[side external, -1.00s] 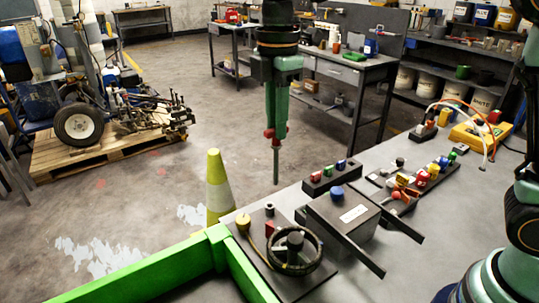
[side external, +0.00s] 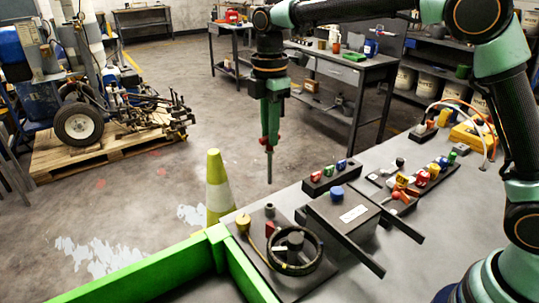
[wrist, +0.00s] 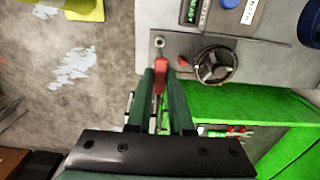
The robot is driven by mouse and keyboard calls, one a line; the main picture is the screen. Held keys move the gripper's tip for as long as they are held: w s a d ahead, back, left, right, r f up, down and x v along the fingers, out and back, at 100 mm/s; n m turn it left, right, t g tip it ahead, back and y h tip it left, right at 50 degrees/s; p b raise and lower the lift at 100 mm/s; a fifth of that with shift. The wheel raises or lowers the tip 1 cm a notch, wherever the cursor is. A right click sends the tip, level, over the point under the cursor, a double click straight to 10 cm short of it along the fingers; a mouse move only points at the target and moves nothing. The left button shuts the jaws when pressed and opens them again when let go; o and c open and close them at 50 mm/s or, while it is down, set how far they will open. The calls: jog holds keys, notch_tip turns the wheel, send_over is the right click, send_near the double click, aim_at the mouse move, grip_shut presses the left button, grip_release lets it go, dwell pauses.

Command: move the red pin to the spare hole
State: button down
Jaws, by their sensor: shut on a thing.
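The red pin (side external: 268,168) hangs upright in my gripper (side external: 269,138), its grey shaft pointing down. In the wrist view its red head (wrist: 160,78) shows between the two green fingers of my gripper (wrist: 161,80), which are shut on it. A short dark socket (side external: 270,210) stands on the grey plate by the handwheel. Its ring-shaped top shows in the wrist view (wrist: 160,43), just past the pin head. In the side view the pin's tip is above the socket in the picture and apart from it; its exact alignment is unclear.
The handwheel (side external: 295,251) stands right beside the socket, with a yellow knob (side external: 243,223) on the other side. A dark box with a blue knob (side external: 337,193) is to the right. A green rail (side external: 150,275) runs in front. A yellow striped cone (side external: 217,185) stands beyond.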

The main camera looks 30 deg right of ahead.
aim_at(270, 150)
jog(key=shift+f, duration=4.85)
jog(key=shift+c, duration=2.1)
grip_release()
jog(key=shift+r, duration=3.5)
